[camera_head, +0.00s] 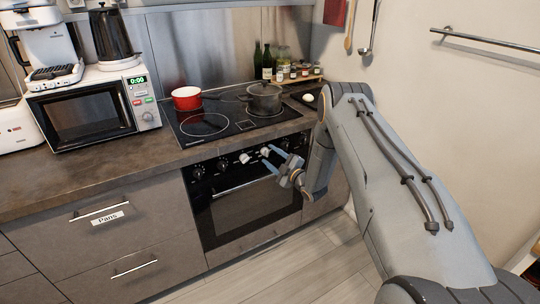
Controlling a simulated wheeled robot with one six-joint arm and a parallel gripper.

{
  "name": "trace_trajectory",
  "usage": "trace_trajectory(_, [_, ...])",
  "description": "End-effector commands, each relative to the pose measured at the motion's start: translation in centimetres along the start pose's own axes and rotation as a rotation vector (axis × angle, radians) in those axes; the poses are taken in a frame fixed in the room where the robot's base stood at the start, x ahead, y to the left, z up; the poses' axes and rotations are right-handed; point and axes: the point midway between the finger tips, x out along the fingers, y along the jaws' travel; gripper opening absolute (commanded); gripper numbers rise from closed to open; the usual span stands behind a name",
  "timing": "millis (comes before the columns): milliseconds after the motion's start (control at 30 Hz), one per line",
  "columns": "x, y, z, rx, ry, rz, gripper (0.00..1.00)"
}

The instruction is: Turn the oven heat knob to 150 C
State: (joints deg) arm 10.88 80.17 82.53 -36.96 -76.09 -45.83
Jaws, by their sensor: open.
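The black built-in oven (240,200) stands under the counter, with a row of knobs along its upper front panel. Two knobs in the middle look pale: a left pale knob (245,158) and a right pale knob (265,152). The other knobs are dark. I cannot read the markings, so I cannot tell which knob sets the heat or where it points. My gripper (269,157) is open in front of the panel, its blue fingers pointing at the right pale knob. I cannot tell whether the fingers touch it or are around it.
The oven door handle (248,180) runs just below the knobs. A microwave (92,108) stands left on the counter. The floor in front is clear.

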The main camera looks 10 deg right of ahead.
Motion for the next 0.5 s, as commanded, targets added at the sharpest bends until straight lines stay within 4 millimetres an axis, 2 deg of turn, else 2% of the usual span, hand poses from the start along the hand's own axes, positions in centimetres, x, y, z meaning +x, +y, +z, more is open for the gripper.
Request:
trace_trajectory(133, [1.08, -0.11, -0.06, 0.001, 0.0, -0.002, 0.47])
trace_trajectory(433, [1.32, -0.08, -0.03, 0.002, 0.0, -0.001, 0.47])
trace_trajectory(500, [1.32, -0.07, -0.03, 0.001, 0.0, -0.001, 0.35])
